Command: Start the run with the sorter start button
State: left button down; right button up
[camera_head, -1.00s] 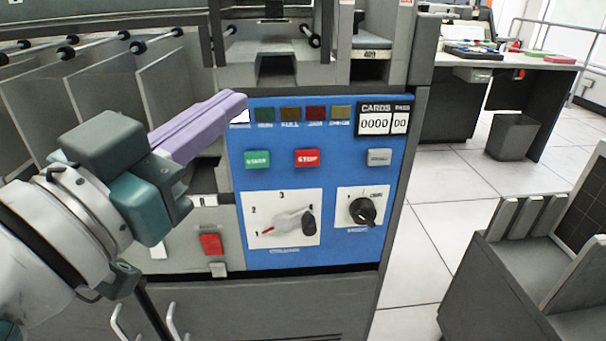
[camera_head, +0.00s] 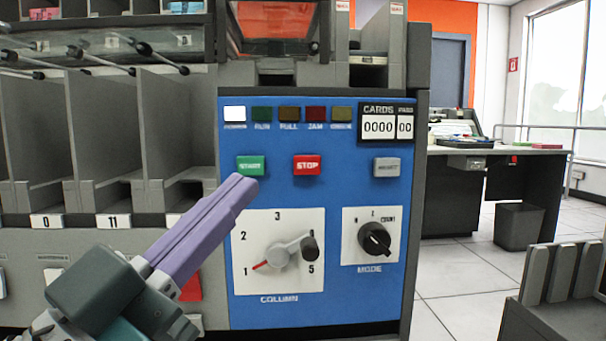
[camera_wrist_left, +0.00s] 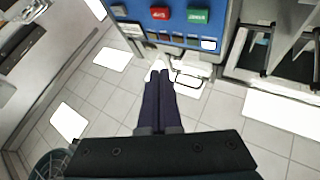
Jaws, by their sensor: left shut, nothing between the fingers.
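The sorter's blue control panel (camera_head: 340,193) faces me. The green START button (camera_head: 251,166) is at its upper left, beside the red STOP button (camera_head: 307,165). My left gripper (camera_head: 246,188) is shut with nothing between its purple fingers. In the head view its tips are just below the START button; I cannot tell how far in front of the panel they are. In the left wrist view, the START button (camera_wrist_left: 198,16) and STOP button (camera_wrist_left: 161,13) show near the top edge, beyond the shut fingertips (camera_wrist_left: 160,72). My right gripper is not in view.
The COLUMN dial (camera_head: 280,256) and MODE knob (camera_head: 375,239) are lower on the panel. The CARDS counter (camera_head: 378,127) reads 0000. The white lamp (camera_head: 234,113) is lit. Grey card pockets (camera_head: 100,130) stand left. A desk (camera_head: 545,152) is behind right.

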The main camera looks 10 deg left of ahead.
pick_arm(q)
jog(key=shift+w, duration=0.1)
jog(key=b, duration=0.4)
send_near(251, 166)
jog(key=w+d+r, duration=0.3)
jog(key=w, duration=0.1)
jog(key=shift+d+r, duration=0.3)
jog(key=shift+d, duration=0.05)
dwell(1.4)
jog(key=shift+w+a, duration=0.1)
jog(key=shift+w, duration=0.3)
